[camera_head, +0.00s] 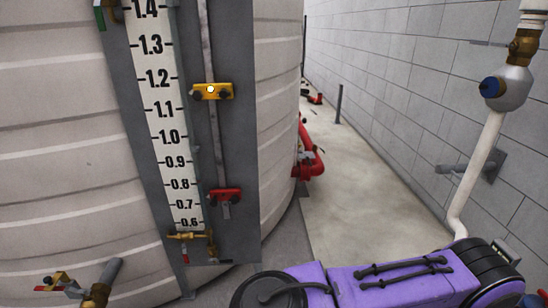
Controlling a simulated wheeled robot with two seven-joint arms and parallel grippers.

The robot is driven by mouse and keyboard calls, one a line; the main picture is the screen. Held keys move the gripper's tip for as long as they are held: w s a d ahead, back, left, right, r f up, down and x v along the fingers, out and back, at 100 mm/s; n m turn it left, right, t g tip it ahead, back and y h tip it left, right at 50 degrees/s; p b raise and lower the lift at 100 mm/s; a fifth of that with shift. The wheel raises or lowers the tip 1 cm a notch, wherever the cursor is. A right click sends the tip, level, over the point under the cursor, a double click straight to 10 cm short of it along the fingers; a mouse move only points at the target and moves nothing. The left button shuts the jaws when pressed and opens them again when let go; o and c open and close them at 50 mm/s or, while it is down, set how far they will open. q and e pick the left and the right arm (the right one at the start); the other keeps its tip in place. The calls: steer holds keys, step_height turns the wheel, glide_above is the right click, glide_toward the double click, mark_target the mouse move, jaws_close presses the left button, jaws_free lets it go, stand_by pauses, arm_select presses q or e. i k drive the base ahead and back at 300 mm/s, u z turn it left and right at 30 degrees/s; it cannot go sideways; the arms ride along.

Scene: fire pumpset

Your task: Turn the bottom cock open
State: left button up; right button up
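The tank's level gauge board (235,140) stands upright in the left half of the head view, with a numbered scale beside a clear vertical tube. A small brass cock (190,237) sits at the bottom of the gauge, just below the 0.6 mark. A thin part with a red tip hangs below it; I cannot tell if the cock is open. A purple arm link of mine crosses the lower right, to the right of and below the cock, apart from it in the picture. Neither gripper shows.
A yellow marker (221,91) and a red marker (225,195) sit along the tube. Another brass valve (98,294) is at lower left. The large ribbed tank (60,130) is behind the board. A white pipe (480,165) runs along the right wall. Floor (365,190) between is clear.

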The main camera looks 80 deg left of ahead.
mark_target(186, 259)
steer(key=k, duration=0.2)
steer(key=u, duration=3.4)
steer(key=i, duration=0.6)
steer(key=u, duration=0.1)
